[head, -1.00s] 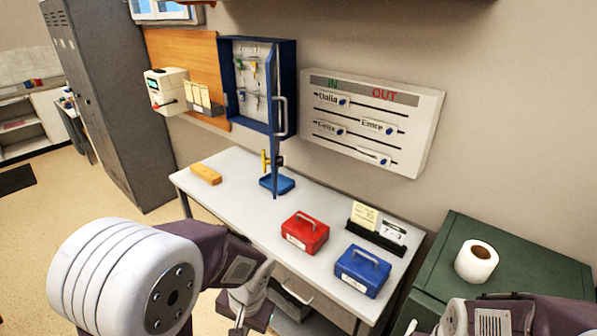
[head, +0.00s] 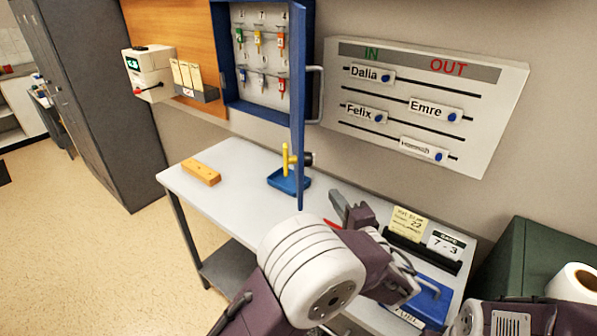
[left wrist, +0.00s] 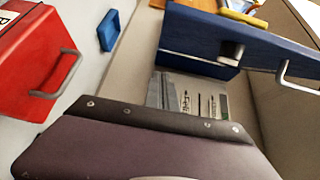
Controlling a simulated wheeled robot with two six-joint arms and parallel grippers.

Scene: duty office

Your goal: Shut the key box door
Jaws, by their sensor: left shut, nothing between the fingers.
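The blue key box (head: 262,112) hangs on the wall, with tagged keys on hooks inside. Its blue door (head: 298,110) stands open, swung out towards me and seen nearly edge-on. A grey handle (head: 315,95) is on the door's right-hand face. The door also shows in the left wrist view (left wrist: 215,32), with its handle (left wrist: 300,80). My left gripper (head: 346,207) is shut and empty, to the right of the door's lower end and below the handle, apart from the door. My right gripper is not in view; only part of that arm shows at lower right.
The white table (head: 235,205) below holds a wooden block (head: 201,173), a blue tray (head: 289,182) and a blue cash box (head: 425,302). A red cash box (left wrist: 30,60) shows in the left wrist view. The IN/OUT board (head: 420,105) is right of the door.

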